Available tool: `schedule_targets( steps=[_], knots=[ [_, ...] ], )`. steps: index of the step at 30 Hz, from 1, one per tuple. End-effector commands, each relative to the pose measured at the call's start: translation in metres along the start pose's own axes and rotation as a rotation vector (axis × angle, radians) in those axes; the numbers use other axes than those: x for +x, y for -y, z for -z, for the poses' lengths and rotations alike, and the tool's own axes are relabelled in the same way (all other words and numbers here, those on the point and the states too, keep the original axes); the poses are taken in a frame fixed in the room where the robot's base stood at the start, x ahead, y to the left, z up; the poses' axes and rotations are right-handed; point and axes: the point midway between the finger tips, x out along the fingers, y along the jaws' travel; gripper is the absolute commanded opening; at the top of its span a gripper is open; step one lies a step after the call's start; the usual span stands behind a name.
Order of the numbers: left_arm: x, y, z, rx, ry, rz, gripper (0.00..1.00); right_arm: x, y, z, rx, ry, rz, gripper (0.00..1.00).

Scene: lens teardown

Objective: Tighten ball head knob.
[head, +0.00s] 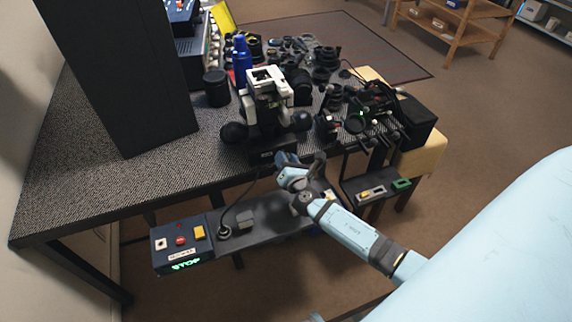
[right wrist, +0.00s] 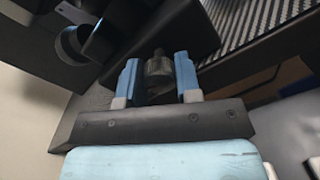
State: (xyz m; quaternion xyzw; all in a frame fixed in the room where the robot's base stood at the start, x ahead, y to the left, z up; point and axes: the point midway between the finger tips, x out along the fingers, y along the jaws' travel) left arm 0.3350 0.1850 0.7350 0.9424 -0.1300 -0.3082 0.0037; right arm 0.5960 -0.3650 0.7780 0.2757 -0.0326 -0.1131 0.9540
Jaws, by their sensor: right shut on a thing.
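My right gripper (head: 286,160) reaches in from the lower right to the front edge of the table, just below a black-and-white apparatus (head: 262,85). In the right wrist view, the two blue fingers of this gripper (right wrist: 158,82) are closed on the sides of a dark grey, rounded knob (right wrist: 158,66), seemingly the ball head knob. The knob's far end points away from the gripper, toward dark parts. In the head view the gripper hides the knob. My left gripper is not in view.
A control box (head: 183,243) with buttons and a lit green STOP sign hangs low in front of the table. A tall black panel (head: 120,70) stands at left. Several lenses and dark parts crowd the table's right half. The textured tabletop (head: 90,190) is bare at front left.

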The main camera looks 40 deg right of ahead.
Motion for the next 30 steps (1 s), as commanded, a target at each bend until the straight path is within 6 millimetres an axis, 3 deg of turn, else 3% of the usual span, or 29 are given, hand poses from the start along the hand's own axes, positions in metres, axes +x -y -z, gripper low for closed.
schedule_targets(
  steps=[16,30],
  knots=[
    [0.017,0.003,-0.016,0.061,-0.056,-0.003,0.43,-0.001,0.001,0.004,0.524,0.001,0.000,0.08],
    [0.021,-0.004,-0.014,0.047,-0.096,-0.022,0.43,-0.001,-0.001,0.002,0.960,0.000,0.001,0.08]
  ],
)
